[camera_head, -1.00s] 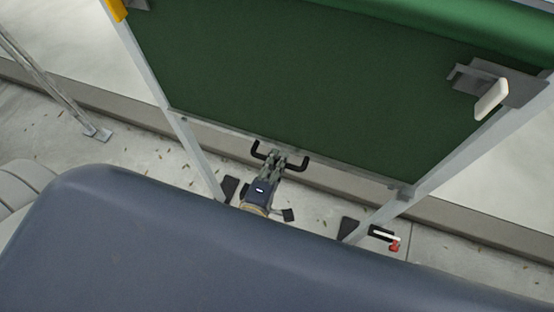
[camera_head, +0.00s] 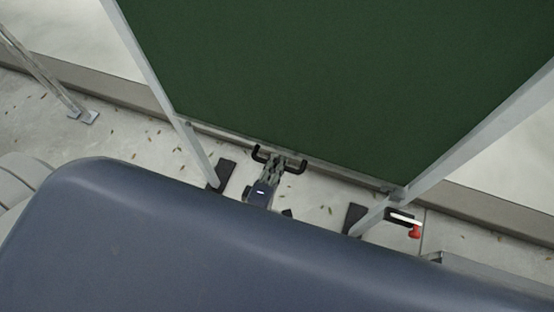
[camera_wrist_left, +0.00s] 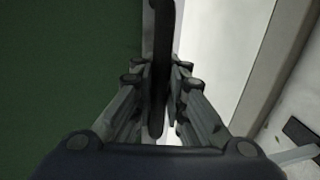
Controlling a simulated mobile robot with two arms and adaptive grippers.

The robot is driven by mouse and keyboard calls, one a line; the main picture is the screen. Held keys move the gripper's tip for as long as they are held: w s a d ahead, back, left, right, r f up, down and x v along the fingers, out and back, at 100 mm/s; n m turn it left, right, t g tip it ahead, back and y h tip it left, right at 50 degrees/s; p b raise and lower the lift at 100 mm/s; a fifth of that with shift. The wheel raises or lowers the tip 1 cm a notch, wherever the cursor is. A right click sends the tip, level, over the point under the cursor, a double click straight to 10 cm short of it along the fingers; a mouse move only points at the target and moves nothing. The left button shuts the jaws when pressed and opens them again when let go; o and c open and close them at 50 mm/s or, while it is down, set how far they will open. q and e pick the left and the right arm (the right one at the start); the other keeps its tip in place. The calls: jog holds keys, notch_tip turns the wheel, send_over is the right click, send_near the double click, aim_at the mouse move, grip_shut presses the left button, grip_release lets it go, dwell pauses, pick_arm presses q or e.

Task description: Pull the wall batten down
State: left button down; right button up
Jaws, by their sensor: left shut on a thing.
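A large dark green sheet (camera_head: 330,80) hangs in a pale metal frame, and a thin batten (camera_head: 345,174) runs along its bottom edge. A black handle (camera_head: 297,168) with upturned ends sits on the batten. My left gripper (camera_head: 276,160) is shut on the handle near its middle. In the left wrist view the handle (camera_wrist_left: 160,50) runs between the fingers (camera_wrist_left: 162,92), with the green sheet (camera_wrist_left: 65,70) on the left. The gripped part of the handle is partly hidden by the fingers. My right gripper is not in view.
Frame legs (camera_head: 197,155) stand on either side of my left gripper, with dark feet (camera_head: 222,175) on the pale floor. A red-ended part (camera_head: 414,232) is at the right leg. A low ledge (camera_head: 480,208) runs behind. A metal post (camera_head: 45,75) stands at far left.

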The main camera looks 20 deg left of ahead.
pick_arm(q)
notch_tip(320, 180, down, 6)
jog(key=b, duration=0.3)
jog(key=shift+s, duration=0.2)
jog(key=shift+d, duration=0.1)
jog(key=c, duration=1.6)
grip_release()
jog(key=shift+c, duration=0.2)
jog(key=shift+r, duration=0.2)
jog(key=s+r, duration=0.2)
jog(key=s, duration=0.9)
jog(key=shift+s+a+r, duration=0.15)
jog(key=shift+s+a, duration=0.1)
jog(key=shift+s, duration=0.15)
